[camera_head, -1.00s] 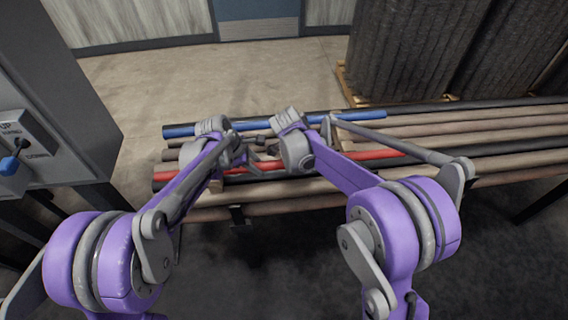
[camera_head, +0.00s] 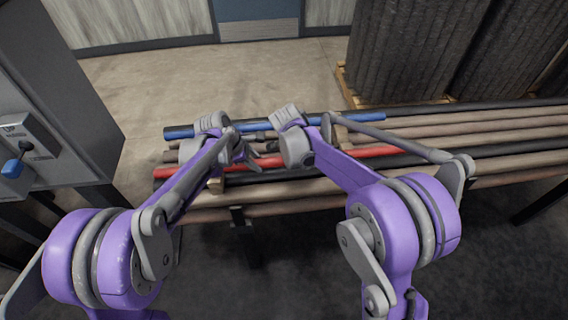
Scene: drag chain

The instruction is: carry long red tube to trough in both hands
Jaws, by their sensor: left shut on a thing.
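The long red tube (camera_head: 371,152) lies crosswise over the rack of tubes, its middle partly hidden by my arms. More of its red surface shows just right of my left gripper. My left gripper (camera_head: 249,158) is shut on the red tube, left of its middle. My right arm's wrist reaches over the tubes near the red tube. Its fingers are hidden behind the wrist, so I cannot tell whether they hold anything. I cannot make out a trough for certain.
A blue tube (camera_head: 351,116) lies along the far side of the rack. Several brown tubes (camera_head: 500,132) and black ones lie beside it. Dark rolls (camera_head: 410,50) stand on a pallet at the back right. A grey control cabinet (camera_head: 60,90) stands at the left. Floor beyond the rack is clear.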

